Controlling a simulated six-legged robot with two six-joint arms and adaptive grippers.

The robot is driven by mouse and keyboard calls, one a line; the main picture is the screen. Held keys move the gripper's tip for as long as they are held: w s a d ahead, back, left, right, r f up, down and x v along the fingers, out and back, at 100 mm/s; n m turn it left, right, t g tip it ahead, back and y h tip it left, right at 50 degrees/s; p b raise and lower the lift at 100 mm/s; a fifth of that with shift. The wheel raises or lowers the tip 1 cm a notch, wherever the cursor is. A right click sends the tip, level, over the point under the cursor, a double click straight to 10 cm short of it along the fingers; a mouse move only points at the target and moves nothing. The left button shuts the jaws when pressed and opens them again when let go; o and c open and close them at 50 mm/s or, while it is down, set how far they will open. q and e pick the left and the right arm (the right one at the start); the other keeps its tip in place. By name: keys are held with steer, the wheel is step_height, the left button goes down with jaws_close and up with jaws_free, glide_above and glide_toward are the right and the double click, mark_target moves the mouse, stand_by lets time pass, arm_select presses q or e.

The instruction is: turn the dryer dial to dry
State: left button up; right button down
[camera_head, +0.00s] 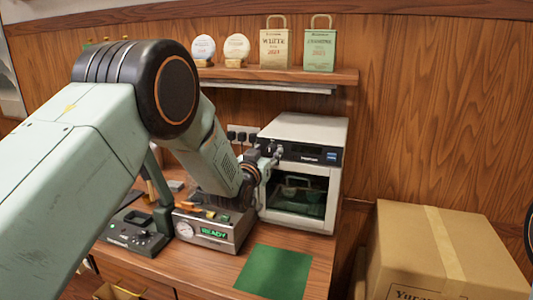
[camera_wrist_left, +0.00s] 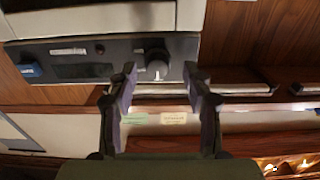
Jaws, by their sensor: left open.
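The dryer (camera_head: 345,140) is a white box with a dark control panel and a glass door, at the right end of the counter. In the left wrist view its panel (camera_wrist_left: 85,68) appears upside down, with a round black dial (camera_wrist_left: 157,62) that has a white mark at its lower edge in the picture. My left gripper (camera_wrist_left: 160,74) is open, with one finger on either side of the dial; I cannot tell whether they touch it. In the head view the left gripper (camera_head: 274,152) is at the panel's left end and hides the dial. My right gripper is not in view.
Left of the dryer stands a grey machine (camera_head: 215,228) with a gauge and a lit READY display. A green mat (camera_head: 274,271) lies in front. A cardboard box (camera_head: 415,250) stands at right.

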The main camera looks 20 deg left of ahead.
arm_select(q)
steer(key=shift+d, duration=0.25)
steer(key=shift+w, duration=0.15)
steer(key=shift+c, duration=0.4)
steer(key=shift+a+f, duration=0.1)
steer(key=shift+a, duration=0.15)
steer(key=c, duration=0.5)
steer(key=shift+d, duration=0.15)
steer(key=shift+c, duration=1.2)
jaws_close()
